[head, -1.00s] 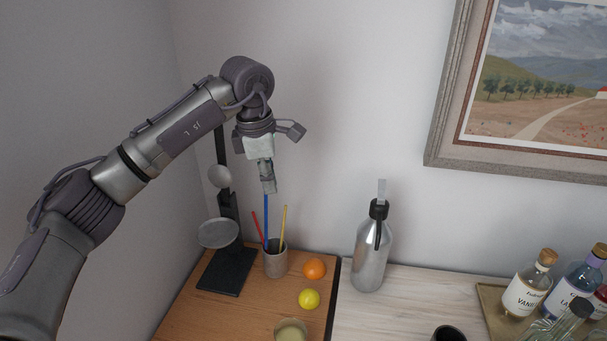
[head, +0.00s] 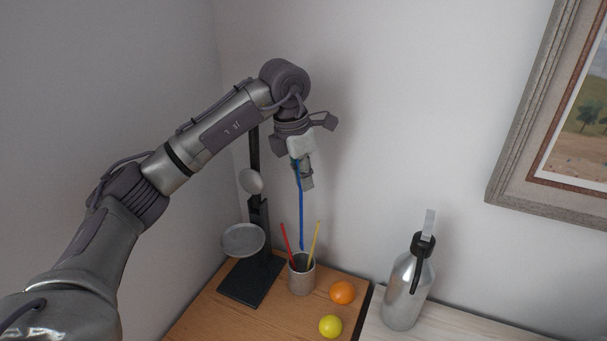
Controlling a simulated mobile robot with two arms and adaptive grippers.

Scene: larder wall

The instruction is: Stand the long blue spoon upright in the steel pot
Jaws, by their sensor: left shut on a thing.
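The long blue spoon (head: 301,215) hangs nearly upright from my left gripper (head: 305,180), which is shut on its upper part. Its lower tip shows just above the rim of a greyish cup (head: 302,281), between a red stick and a yellow stick that stand in that cup. My right gripper is not in view.
A red stick (head: 286,239) and a yellow stick (head: 314,240) lean in the cup. A dark stand with a round pan (head: 243,240) is left of it. An orange (head: 342,292), a yellow fruit (head: 330,326) and a steel bottle (head: 402,292) are to the right.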

